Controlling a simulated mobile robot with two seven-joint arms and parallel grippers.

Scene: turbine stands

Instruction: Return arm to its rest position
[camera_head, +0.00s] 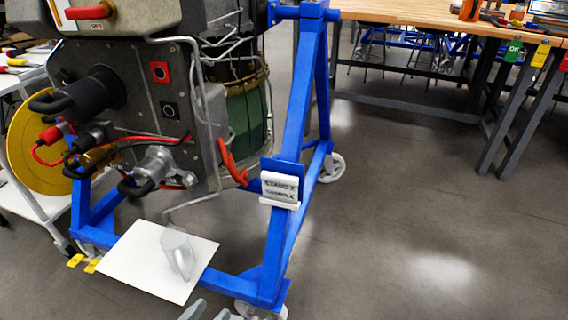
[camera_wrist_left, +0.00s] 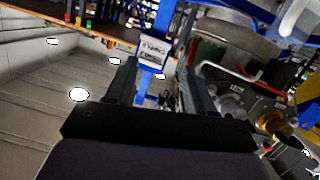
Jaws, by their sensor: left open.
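My left gripper (camera_head: 207,312) shows only as grey fingertips at the bottom edge of the head view, in front of the blue stand. In the left wrist view the same gripper (camera_wrist_left: 156,66) has its two dark fingers wide apart with nothing between them. The turbine unit (camera_head: 150,110) sits in the blue stand (camera_head: 297,100). A white label plate (camera_head: 280,187) is fixed to the stand; it also shows beyond the fingers in the left wrist view (camera_wrist_left: 153,50). My right gripper is in neither view.
A white sheet (camera_head: 140,272) with a grey piece (camera_head: 178,253) on it lies at the stand's lower front. Caster wheels (camera_head: 332,168) carry the stand. A wooden workbench (camera_head: 420,14) stands at the back right. The floor (camera_head: 430,220) to the right is clear.

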